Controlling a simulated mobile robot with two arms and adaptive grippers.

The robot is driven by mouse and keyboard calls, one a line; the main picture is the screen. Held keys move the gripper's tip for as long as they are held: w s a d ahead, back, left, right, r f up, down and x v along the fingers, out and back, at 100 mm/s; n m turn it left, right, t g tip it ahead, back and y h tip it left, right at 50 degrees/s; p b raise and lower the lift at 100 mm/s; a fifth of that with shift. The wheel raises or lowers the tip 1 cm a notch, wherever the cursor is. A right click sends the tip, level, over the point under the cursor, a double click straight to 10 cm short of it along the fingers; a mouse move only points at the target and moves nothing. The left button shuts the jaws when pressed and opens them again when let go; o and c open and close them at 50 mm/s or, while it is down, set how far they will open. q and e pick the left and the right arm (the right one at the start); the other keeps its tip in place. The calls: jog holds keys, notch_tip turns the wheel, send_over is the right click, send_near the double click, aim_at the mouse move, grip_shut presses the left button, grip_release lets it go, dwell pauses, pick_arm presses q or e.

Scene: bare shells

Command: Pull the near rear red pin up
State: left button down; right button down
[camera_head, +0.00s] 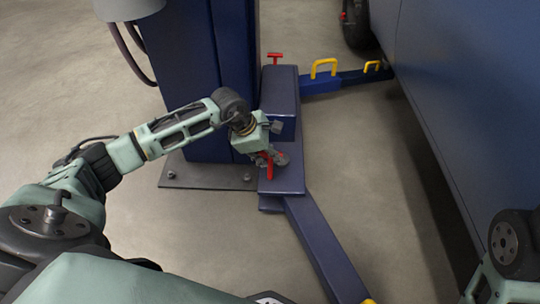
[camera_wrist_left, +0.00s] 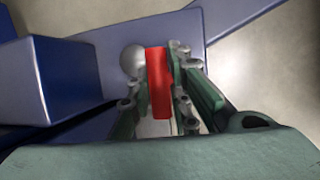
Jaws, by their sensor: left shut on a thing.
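The near red pin (camera_head: 268,167) stands on the near end of the blue lift carriage, at the foot of the blue column. My left gripper (camera_head: 274,158) is at this pin, coming from the left, and partly covers it. In the left wrist view the red pin's bar (camera_wrist_left: 158,82) lies between the fingers of my left gripper (camera_wrist_left: 163,95), which is shut on it. The lower part of the pin is hidden. Of my right arm only a part shows at the lower right of the head view; its gripper is out of view.
A second red pin (camera_head: 275,58) stands at the far end of the carriage. Blue lift arms (camera_head: 325,248) reach out near and far, the far one with yellow handles (camera_head: 323,67). A large blue body (camera_head: 470,100) fills the right side. Grey floor between is clear.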

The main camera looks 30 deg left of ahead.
pick_arm(q)
jog(key=shift+w+r, duration=0.25)
jog(key=shift+r, duration=0.1)
jog(key=c, duration=1.8)
grip_release()
jog(key=shift+r, duration=0.1)
jog(key=shift+c, duration=0.2)
jog(key=shift+o, duration=0.9)
jog(key=shift+s, duration=0.1)
